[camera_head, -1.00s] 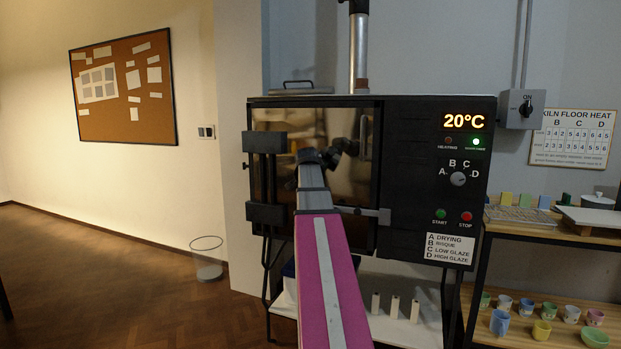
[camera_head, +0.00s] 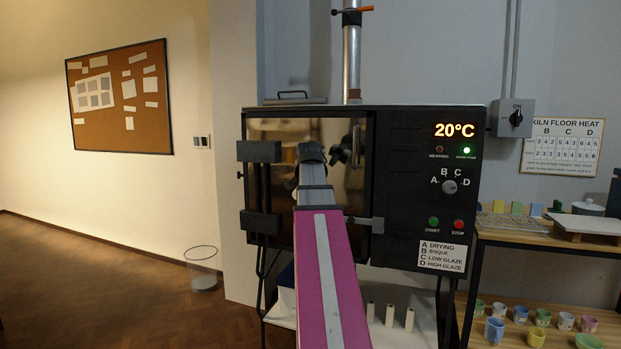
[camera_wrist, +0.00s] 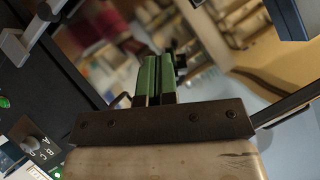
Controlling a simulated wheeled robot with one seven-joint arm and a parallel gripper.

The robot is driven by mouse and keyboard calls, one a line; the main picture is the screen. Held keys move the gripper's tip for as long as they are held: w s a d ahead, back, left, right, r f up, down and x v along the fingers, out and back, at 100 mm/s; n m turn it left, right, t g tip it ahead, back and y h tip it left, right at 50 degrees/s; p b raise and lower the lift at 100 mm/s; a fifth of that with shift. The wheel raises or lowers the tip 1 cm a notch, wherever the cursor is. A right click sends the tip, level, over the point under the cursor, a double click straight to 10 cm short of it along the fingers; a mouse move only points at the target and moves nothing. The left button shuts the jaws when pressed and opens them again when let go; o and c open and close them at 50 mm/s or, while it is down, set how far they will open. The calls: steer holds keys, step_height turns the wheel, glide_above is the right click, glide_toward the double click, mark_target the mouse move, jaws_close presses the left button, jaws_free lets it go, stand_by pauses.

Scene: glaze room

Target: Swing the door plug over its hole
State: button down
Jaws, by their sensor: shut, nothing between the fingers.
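The kiln door (camera_head: 285,200), a shiny bronze-coloured panel in a dark frame, looks closed on the front of the black kiln (camera_head: 420,120). My arm reaches to the door's middle and hides part of it. A small dark shape (camera_head: 341,153) shows just right of my wrist; I cannot tell whether it is the door plug or a reflection. I cannot make out the plug's hole. In the wrist view my gripper (camera_wrist: 158,60) has its green fingers shut together and empty, pointing at the blurred, reflective door. A dark shape (camera_wrist: 180,60) lies beside the fingertips; contact is unclear.
A grey latch (camera_head: 366,222) juts out at the door's lower right, with an upright handle (camera_head: 357,142) above it. Black hinge blocks (camera_head: 259,152) stand out at left. A shelf (camera_head: 545,240) of pottery stands right. The floor at left is open, with a wire bin (camera_head: 202,268).

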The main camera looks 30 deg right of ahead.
steer(key=shift+v, duration=1.05)
steer(key=shift+s+f, duration=0.15)
steer(key=a+f+n+g+y, duration=0.15)
steer(key=a+f, duration=0.35)
steer(key=f, duration=0.5)
steer(key=a+f+n+g+y, duration=0.1)
steer(key=a+f+n, duration=0.2)
steer(key=a+f, duration=0.5)
steer(key=a+f+n+g+y, duration=0.2)
steer(key=a+f, duration=0.1)
steer(key=f, duration=0.9)
steer(key=s+a+f+n+g, duration=0.2)
steer(key=s+a+f, duration=0.3)
steer(key=f, duration=0.3)
steer(key=s+a+f+n+g+y, duration=0.1)
steer(key=s+a+f, duration=0.3)
steer(key=f, duration=0.5)
steer(key=s+a+f+n+g+y, duration=0.1)
steer(key=s+a+f+n+g, duration=0.1)
steer(key=s+a+f, duration=0.3)
step_height(320, 180, down, 4)
steer(key=a+n, duration=0.1)
steer(key=a, duration=0.1)
steer(key=shift+s+a+r+g, duration=0.25)
steer(key=shift+s+a+g, duration=0.05)
steer(key=shift+a+g, duration=0.1)
